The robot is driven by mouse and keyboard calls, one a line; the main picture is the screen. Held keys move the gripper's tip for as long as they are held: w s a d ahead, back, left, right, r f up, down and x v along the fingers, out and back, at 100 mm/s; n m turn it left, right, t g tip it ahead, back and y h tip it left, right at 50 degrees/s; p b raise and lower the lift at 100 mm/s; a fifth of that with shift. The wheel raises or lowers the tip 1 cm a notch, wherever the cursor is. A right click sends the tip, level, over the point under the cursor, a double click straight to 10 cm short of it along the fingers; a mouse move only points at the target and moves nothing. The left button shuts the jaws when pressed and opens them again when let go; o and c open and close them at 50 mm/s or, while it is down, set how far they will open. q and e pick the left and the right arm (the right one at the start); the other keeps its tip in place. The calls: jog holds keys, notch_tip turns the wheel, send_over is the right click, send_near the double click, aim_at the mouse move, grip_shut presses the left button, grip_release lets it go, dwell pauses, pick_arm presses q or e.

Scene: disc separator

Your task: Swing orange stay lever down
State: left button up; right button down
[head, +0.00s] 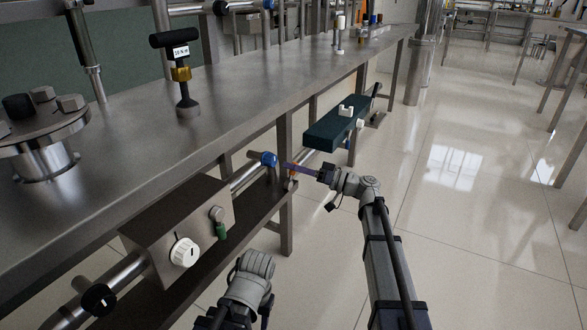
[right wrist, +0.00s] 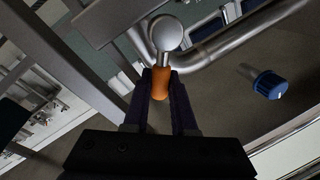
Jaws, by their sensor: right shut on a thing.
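The orange stay lever (head: 291,171) is at the pipework under the steel bench. Up close in the right wrist view, its orange handle (right wrist: 160,83) has a metal shaft and a round metal knob (right wrist: 166,33). My right gripper (head: 304,171) reaches in from the right, with its dark fingers (right wrist: 160,100) shut on the orange handle, one on each side. The lever's pivot is hard to make out. My left arm (head: 248,278) shows at the bottom of the head view; its fingers cannot be seen.
A blue knob (head: 269,159) sits on the pipe beside the lever and also in the right wrist view (right wrist: 268,85). A metal box with a white dial (head: 184,252) is at left. A dark green block (head: 336,130) lies behind.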

jog(key=c, duration=0.7)
grip_release()
jog(key=shift+c, duration=0.2)
jog(key=r+v, duration=0.1)
jog(key=v, duration=0.6)
jog(key=shift+d+f+b, duration=0.45)
jog(key=shift+f, duration=0.05)
jog(key=shift+s, duration=0.15)
jog(key=shift+c, duration=0.2)
